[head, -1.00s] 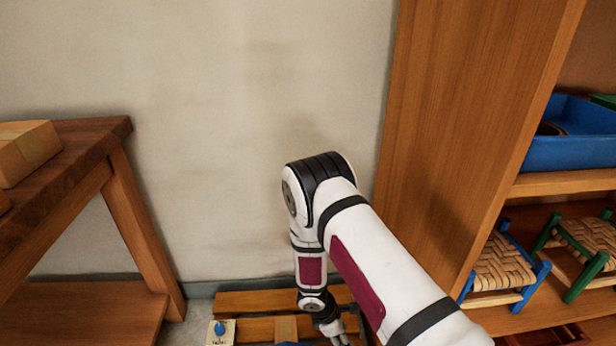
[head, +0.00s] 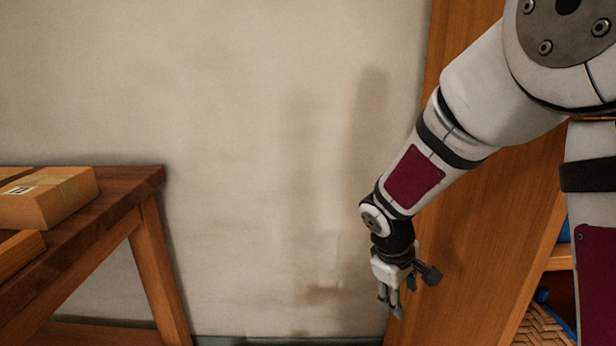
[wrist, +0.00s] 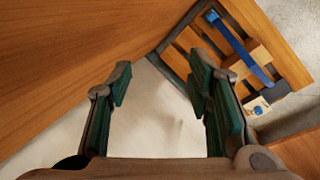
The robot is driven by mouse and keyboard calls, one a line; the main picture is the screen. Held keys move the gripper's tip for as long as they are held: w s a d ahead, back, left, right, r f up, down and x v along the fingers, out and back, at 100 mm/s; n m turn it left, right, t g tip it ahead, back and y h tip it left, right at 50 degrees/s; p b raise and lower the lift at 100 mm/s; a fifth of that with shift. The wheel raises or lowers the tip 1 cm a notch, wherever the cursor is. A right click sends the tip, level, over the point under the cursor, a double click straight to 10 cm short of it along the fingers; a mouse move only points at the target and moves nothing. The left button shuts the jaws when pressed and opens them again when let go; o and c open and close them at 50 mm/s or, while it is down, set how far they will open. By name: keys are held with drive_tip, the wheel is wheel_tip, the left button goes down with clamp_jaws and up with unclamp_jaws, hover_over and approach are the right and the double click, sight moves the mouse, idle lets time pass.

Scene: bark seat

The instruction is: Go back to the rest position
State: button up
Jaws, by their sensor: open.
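My gripper (head: 391,300) hangs from my arm in front of the wall, beside the wooden side panel of a shelf unit. In the wrist view its two green-padded fingers (wrist: 160,105) stand wide apart. Nothing shows between them except the pale wall behind. In the head view my arm bends down from the upper right, with the gripper pointing downward.
The shelf unit's panel (head: 480,230) rises close to the right of my gripper. A wooden table (head: 115,195) with cardboard boxes (head: 55,198) stands at left. A slatted wooden crate (wrist: 292,68) with a blue strap (wrist: 240,48) shows in the wrist view.

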drive_tip(key=s+d+r+m+t+y, duration=0.1)
drive_tip(key=s+r+m+t+y, duration=0.4)
drive_tip(key=s+r, duration=1.3)
drive_tip(key=s+a+f+m+g+h, duration=0.15)
drive_tip(key=s+g, duration=0.25)
drive_tip(key=s, duration=0.5)
drive_tip(key=s+f+m+g, duration=0.2)
drive_tip(key=s+g, duration=0.1)
drive_tip(key=s, duration=0.5)
wheel_tip(320, 180, up, 33)
drive_tip(key=t+p, duration=0.4)
drive_tip(key=p, duration=2.7)
drive_tip(key=shift+d+p, duration=0.35)
drive_tip(key=shift+d, duration=0.05)
drive_tip(key=shift+a+n, duration=0.1)
drive_tip(key=shift+n, duration=0.15)
